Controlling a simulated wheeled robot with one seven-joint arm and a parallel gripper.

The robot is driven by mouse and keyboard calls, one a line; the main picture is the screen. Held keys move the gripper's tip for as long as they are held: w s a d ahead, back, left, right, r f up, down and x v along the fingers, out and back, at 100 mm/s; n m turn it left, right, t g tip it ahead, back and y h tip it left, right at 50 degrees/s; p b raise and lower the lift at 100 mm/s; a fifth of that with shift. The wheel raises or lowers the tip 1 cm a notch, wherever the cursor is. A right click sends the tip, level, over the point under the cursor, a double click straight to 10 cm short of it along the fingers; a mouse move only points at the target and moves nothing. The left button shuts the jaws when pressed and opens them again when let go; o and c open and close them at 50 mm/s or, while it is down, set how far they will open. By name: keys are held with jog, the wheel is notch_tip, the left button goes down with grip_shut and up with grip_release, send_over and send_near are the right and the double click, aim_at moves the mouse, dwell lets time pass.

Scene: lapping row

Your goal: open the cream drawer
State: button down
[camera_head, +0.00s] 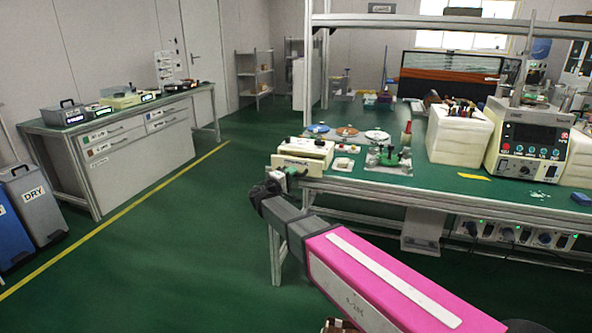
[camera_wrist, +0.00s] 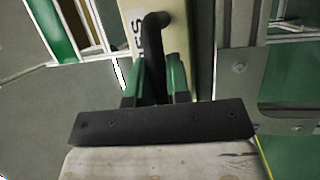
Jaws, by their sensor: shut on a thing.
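The cream drawer (camera_head: 302,163) is in a small cream box on the near left corner of the green-topped bench, with a dark label on its front. In the wrist view its cream front (camera_wrist: 178,45) shows close up with part of dark lettering and a dark curved handle (camera_wrist: 154,50). My gripper (camera_head: 284,174) is at the drawer's front. In the wrist view its green fingers (camera_wrist: 156,82) are shut on the handle, one on each side. My arm hides part of the bench edge. How far the drawer stands out cannot be told.
The floor left of the bench is clear up to the yellow line. A grey bin (camera_head: 38,203) stands far left.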

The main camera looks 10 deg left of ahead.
jog(key=s, duration=0.4)
jog(key=shift+s+a, duration=0.15)
jog(key=shift+s, duration=0.05)
jog(key=c, duration=1.4)
grip_release()
jog(key=v, duration=1)
jog(key=shift+s+a+f, duration=0.1)
jog(key=shift+s+a, duration=0.15)
jog(key=shift+s, duration=0.05)
